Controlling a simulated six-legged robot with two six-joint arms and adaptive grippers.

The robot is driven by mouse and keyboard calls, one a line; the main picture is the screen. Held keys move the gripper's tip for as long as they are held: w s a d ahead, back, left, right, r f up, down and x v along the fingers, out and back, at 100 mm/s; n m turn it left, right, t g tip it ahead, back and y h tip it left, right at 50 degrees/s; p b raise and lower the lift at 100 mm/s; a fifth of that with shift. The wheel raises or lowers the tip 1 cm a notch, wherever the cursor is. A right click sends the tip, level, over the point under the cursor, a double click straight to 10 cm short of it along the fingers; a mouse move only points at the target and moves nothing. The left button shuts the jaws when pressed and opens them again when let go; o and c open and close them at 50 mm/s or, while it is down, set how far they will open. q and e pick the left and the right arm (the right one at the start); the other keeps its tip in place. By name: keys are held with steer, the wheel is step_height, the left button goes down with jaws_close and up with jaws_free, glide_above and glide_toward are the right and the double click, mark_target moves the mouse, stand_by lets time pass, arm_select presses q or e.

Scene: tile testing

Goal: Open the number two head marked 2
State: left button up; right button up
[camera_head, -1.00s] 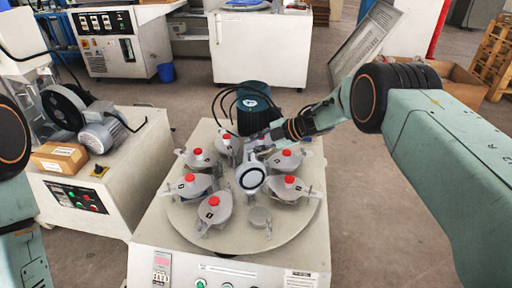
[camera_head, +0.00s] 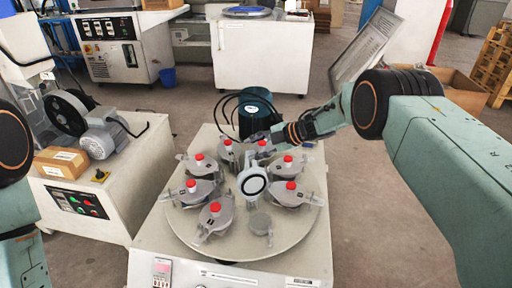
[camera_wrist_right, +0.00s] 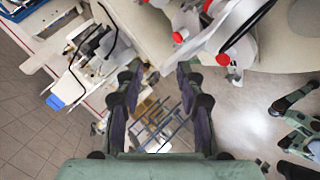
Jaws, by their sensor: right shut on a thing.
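Several grey heads with red knobs sit around the round turntable plate (camera_head: 300,235). Their small dark number labels are too small to read surely. One head (camera_head: 253,184) at the front right is tilted up, its ringed round underside facing me. The grey cylindrical base (camera_head: 260,222) stands uncovered in front of it. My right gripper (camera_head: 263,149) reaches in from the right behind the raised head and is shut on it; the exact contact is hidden. In the right wrist view the gripper's fingers (camera_wrist_right: 158,95) are spread, with a grey head (camera_wrist_right: 228,45) above. My left gripper is out of view.
A blue-topped motor with black cables (camera_head: 254,108) stands behind the turntable, close to my right gripper. Control buttons line the machine's front. A side bench with a grey motor (camera_head: 104,138) and a cardboard box (camera_head: 61,162) is on the left. Floor is free on the right.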

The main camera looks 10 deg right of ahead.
steer(key=shift+d, duration=0.15)
steer(key=v, duration=1.1)
steer(key=shift+s+d+r, duration=0.15)
steer(key=shift+s+r, duration=0.1)
steer(key=shift+r, duration=0.05)
